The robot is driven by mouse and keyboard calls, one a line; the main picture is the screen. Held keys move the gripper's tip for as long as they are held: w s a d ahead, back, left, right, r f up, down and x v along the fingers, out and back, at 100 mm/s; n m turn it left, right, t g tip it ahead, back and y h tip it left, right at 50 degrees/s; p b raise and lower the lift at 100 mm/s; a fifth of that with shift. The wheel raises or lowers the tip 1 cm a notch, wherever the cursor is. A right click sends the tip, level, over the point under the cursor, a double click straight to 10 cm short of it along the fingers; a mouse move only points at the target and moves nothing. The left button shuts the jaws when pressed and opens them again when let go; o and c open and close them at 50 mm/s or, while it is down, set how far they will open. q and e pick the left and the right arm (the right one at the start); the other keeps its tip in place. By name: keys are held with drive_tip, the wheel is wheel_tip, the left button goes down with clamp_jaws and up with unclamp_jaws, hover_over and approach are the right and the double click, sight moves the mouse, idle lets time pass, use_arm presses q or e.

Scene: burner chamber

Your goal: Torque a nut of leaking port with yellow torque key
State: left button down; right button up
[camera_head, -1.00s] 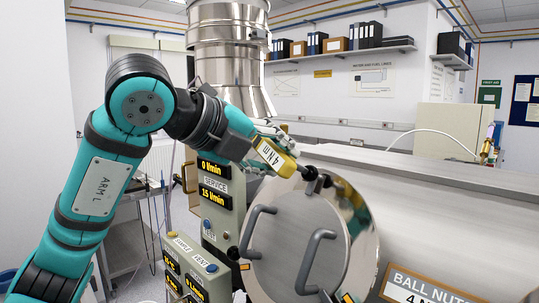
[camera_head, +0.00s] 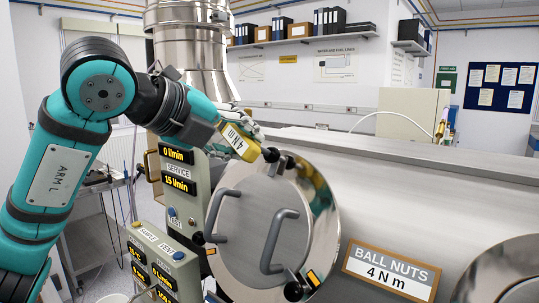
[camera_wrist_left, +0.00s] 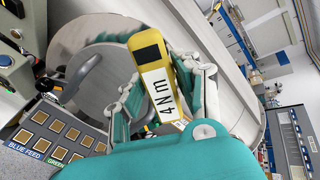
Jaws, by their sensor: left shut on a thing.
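The yellow torque key (camera_head: 238,141), labelled 4 Nm, is gripped in my left gripper (camera_head: 236,128). It also shows in the left wrist view (camera_wrist_left: 160,78), between the two fingers of the left gripper (camera_wrist_left: 165,98). The key slants down to the right, with its far end at the dark upper nut (camera_head: 272,155) on the rim of the round metal door (camera_head: 245,225). I cannot tell whether the key is seated on that nut. Another dark nut (camera_head: 293,291) sits at the door's lower edge. My right gripper is out of view.
Two grey handles stick out from the door, a left one (camera_head: 213,213) and a right one (camera_head: 279,240). A control panel (camera_head: 155,262) stands at the lower left. A sign reading BALL NUTS 4 N m (camera_head: 388,272) is on the metal chamber (camera_head: 420,195).

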use_arm(q)
drive_tip(key=shift+m, duration=0.9)
drive_tip(key=shift+m, duration=0.6)
drive_tip(key=shift+n+b, duration=0.3)
drive_tip(key=shift+s+a+r, duration=0.15)
drive_tip(key=shift+s, duration=0.05)
drive_tip(key=shift+v, duration=1.2)
drive_tip(key=shift+r, duration=0.1)
